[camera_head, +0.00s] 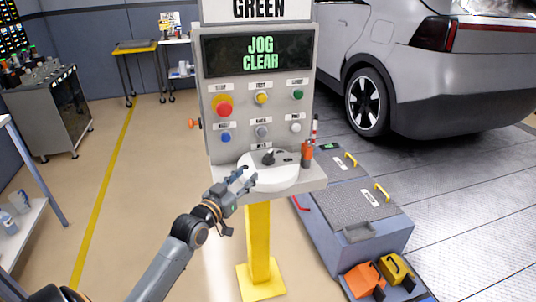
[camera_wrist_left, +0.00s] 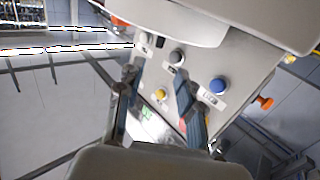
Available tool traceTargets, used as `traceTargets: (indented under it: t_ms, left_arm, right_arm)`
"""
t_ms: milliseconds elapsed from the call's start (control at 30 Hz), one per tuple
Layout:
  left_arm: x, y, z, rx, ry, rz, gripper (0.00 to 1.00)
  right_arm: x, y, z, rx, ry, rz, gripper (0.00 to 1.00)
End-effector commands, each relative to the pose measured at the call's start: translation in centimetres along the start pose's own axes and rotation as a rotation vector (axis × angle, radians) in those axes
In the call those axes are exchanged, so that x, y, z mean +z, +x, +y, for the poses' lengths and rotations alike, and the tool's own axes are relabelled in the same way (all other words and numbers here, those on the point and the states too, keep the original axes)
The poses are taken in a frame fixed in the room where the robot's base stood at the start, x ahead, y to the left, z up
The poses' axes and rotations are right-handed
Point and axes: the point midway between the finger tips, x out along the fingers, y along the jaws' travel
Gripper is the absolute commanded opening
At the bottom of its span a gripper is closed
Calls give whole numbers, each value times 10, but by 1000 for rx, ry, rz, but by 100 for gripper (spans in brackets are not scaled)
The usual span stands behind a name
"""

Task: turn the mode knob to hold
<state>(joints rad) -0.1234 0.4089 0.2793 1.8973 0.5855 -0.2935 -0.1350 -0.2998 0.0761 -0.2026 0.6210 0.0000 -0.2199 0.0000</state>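The control panel (camera_head: 244,122) stands on a yellow post, and its screen (camera_head: 259,53) reads "JOG CLEAR". I cannot read the small labels, so I cannot tell surely which control is the mode knob. My left gripper (camera_head: 246,179) is at the ledge piece's left front edge, below the panel buttons. Its fingers (camera_wrist_left: 158,100) are apart with nothing between them. My right gripper is out of view.
A red stop button (camera_head: 222,106), a blue button (camera_head: 226,137) and other buttons surround the grey control. An orange side knob (camera_head: 195,124) sticks out left. An orange-and-black item (camera_head: 307,154) stands on the ledge's right.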

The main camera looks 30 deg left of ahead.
Motion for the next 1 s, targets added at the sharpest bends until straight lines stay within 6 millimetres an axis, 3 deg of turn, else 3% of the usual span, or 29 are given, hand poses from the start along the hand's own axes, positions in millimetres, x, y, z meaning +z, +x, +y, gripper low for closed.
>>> traceTargets:
  t_ms: [167, 700, 1000]
  left_arm:
    - [-4, 16, -1, -1, -3, 7, 37]
    - [-3, 119, -1, -1, 0, 5, 37]
    - [-2, 138, -1, -1, 0, 4, 37]
  right_arm:
    - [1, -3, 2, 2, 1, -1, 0]
    - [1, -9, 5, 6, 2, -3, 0]
    - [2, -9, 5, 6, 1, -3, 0]
